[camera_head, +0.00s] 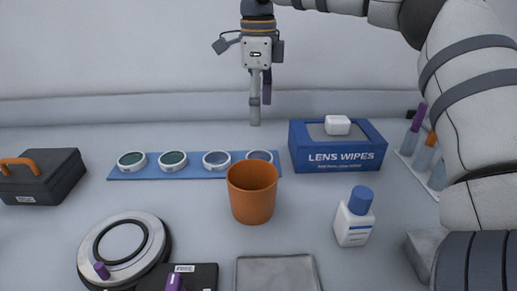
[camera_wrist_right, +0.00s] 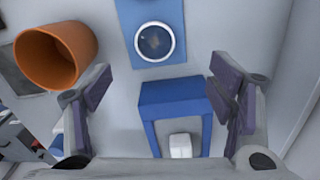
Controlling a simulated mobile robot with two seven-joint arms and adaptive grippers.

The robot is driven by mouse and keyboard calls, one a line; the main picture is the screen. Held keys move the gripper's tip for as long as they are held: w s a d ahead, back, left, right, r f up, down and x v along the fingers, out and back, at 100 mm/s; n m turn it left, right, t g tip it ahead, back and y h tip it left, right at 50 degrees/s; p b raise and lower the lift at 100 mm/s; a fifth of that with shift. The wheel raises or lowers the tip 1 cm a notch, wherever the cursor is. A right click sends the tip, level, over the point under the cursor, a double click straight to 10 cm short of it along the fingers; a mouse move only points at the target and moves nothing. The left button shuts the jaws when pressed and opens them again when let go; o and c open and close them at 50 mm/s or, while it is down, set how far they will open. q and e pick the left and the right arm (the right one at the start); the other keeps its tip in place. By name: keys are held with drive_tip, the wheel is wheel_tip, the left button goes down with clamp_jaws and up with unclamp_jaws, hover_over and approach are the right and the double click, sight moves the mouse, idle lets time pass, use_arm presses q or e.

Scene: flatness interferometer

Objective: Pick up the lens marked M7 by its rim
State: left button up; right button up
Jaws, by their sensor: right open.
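Several round lenses with pale rims lie in a row on a blue mat (camera_head: 130,175): a left one (camera_head: 132,161), a second one (camera_head: 172,160), a third one (camera_head: 217,160) and a right one (camera_head: 259,155), partly hidden by an orange cup. I cannot read M7 on any of them. One lens (camera_wrist_right: 155,41) shows at the top middle of the right wrist view. My right gripper (camera_head: 260,112) is open and empty, pointing down above the table, behind the mat's right end. My left gripper is not in view.
The orange cup (camera_head: 252,192) stands in front of the right lens. A blue lens wipes box (camera_head: 340,155) is right of the mat. A white bottle (camera_head: 354,222) with a blue cap, a round device (camera_head: 125,250), a grey tray (camera_head: 276,272) and a dark case (camera_head: 42,178) stand around.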

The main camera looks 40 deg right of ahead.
sight(261, 156)
drive_tip(key=f, duration=0.7)
drive_tip(key=s+f, duration=0.1)
drive_tip(key=f, duration=0.3)
drive_tip(key=shift+s, duration=0.1)
drive_tip(key=shift+a+r, duration=0.1)
drive_tip(key=c, duration=1.3)
